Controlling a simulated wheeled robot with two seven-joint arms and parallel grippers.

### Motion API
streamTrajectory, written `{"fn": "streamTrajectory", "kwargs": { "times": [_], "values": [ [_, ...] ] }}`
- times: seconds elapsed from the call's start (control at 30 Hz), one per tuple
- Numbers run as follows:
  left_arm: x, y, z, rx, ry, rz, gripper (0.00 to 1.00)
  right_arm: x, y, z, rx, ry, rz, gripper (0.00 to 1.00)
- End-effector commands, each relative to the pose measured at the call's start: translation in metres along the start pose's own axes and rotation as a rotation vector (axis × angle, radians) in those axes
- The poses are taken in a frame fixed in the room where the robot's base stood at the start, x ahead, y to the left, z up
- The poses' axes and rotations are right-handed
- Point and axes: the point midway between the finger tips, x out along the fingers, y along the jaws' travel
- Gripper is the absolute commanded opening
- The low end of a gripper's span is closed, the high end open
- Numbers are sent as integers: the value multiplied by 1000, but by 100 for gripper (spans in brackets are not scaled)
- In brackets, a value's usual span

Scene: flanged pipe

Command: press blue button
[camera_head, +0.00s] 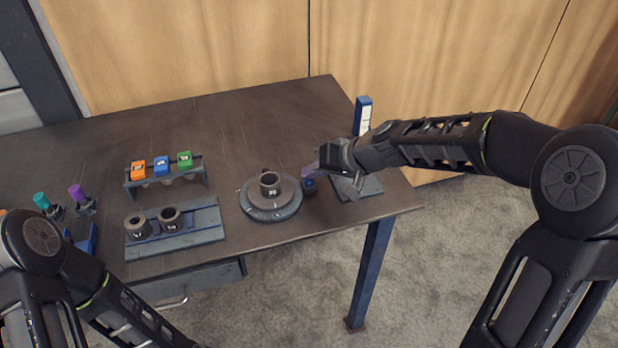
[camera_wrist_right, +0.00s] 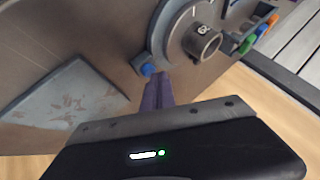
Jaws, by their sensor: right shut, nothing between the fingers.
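The blue button (camera_head: 310,185) is small and round on a dark base, just right of the round flange on the table. It also shows in the right wrist view (camera_wrist_right: 147,70), at the flange's edge. My right gripper (camera_head: 309,172) is shut and empty, with purple fingertips. In the right wrist view the fingertips (camera_wrist_right: 159,77) are very close beside the button; I cannot tell whether they touch it. My left arm shows at the lower left, but its gripper is out of view.
The round grey flange (camera_head: 270,210) with a short pipe (camera_head: 270,184) stands beside the button. Two dark rings (camera_head: 171,218) sit on a grey block left of it. A rack with orange, blue and green blocks (camera_head: 161,165) stands behind. A grey plate (camera_wrist_right: 60,90) lies right of the button.

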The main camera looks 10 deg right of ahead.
Motion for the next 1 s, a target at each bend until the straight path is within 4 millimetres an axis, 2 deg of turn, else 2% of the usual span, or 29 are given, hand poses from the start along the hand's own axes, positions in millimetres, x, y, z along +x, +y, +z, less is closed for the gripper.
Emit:
{"fn": "streamTrajectory", "kwargs": {
  "times": [0.6,1.0],
  "values": [
    [-39,15,0,0,0,0,38,-41,-30,-30,0,2,0,0],
    [-39,15,0,0,0,0,38,-42,-30,-31,0,1,0,0]
  ]
}}
